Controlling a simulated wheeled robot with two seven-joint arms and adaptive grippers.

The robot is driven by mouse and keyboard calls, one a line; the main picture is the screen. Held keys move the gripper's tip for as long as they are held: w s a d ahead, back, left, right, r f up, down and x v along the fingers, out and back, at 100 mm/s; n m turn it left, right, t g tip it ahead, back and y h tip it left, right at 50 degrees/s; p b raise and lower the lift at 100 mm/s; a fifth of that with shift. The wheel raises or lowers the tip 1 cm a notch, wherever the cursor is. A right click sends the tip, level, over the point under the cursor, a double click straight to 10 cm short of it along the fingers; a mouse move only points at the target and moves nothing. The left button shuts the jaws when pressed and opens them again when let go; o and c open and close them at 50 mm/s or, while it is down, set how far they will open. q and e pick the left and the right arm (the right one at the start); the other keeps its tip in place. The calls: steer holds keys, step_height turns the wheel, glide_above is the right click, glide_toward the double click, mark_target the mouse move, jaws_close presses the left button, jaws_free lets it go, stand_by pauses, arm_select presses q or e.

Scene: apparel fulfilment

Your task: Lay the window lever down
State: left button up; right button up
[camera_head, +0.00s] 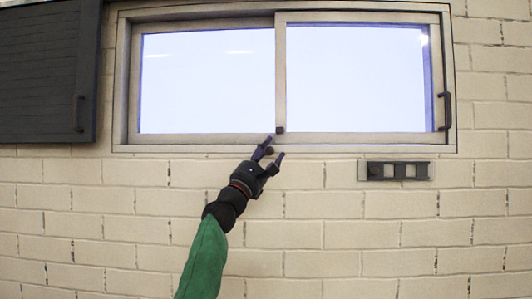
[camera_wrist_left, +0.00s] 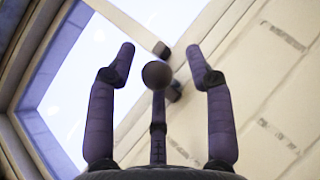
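A small dark piece (camera_head: 279,130), which looks like the window lever, sits at the foot of the upright where the two sashes meet. My left gripper (camera_head: 272,148) is just below it, pointing up at it, with its fingers apart. In the left wrist view the side fingers of my gripper (camera_wrist_left: 164,65) stand wide open. A round dark knob (camera_wrist_left: 157,75) shows between them. I cannot tell whether it is the lever's end or the tip of my middle finger. No contact with the lever is clear. My right gripper is out of view.
The sliding window (camera_head: 360,78) is set in a pale brick wall (camera_head: 330,240). It has a dark handle (camera_head: 445,110) at its right side. A dark shutter (camera_head: 45,70) hangs at the left, and a dark panel (camera_head: 398,171) sits below right. The wall below is otherwise clear.

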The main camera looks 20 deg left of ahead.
arm_select(q)
steer(key=shift+w+d+f, duration=0.15)
steer(key=shift+w+f, duration=0.1)
steer(key=shift+w, duration=0.05)
steer(key=shift+s+r, duration=0.15)
steer(key=shift+r, duration=0.1)
steer(key=shift+s+a, duration=0.25)
steer(key=shift+s+f, duration=0.1)
steer(key=shift+f, duration=0.1)
steer(key=s+a+f, duration=0.1)
steer(key=s+a, duration=0.1)
steer(key=s, duration=0.4)
steer(key=s+a, duration=0.2)
steer(key=s, duration=0.4)
steer(key=shift+s+a+f, duration=0.25)
steer(key=shift+s+f, duration=0.05)
steer(key=shift+f, duration=0.05)
stand_by(0.5)
stand_by(0.4)
